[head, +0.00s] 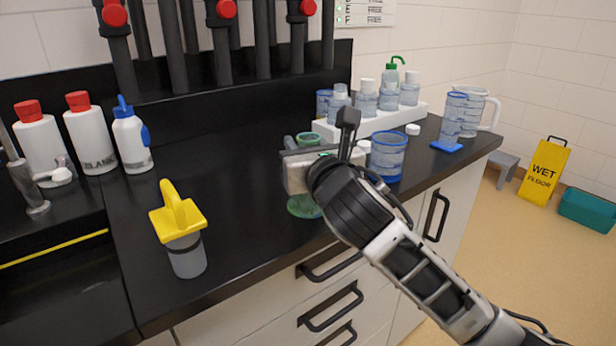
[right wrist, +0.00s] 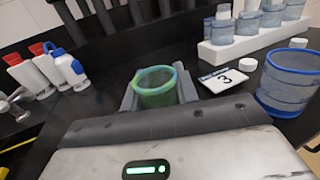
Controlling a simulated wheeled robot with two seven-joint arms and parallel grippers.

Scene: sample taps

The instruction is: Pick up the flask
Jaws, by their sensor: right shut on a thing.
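The flask is a clear vessel with a green rim (head: 309,139) and a green base (head: 304,207), standing upright at the middle of the black counter. My right gripper (head: 303,160) is around its upper part and hides much of its body. In the right wrist view the flask's green mouth (right wrist: 155,80) sits between the two fingers of the right gripper (right wrist: 160,93), which is shut on it. I cannot tell whether the base touches the counter. My left gripper is not in view.
A blue-rimmed beaker (head: 388,156) stands close right of the gripper. Behind is a white rack (head: 345,130) of bottles. Several bottles (head: 89,132) stand at the left. A numbered card (right wrist: 222,79) lies near the flask.

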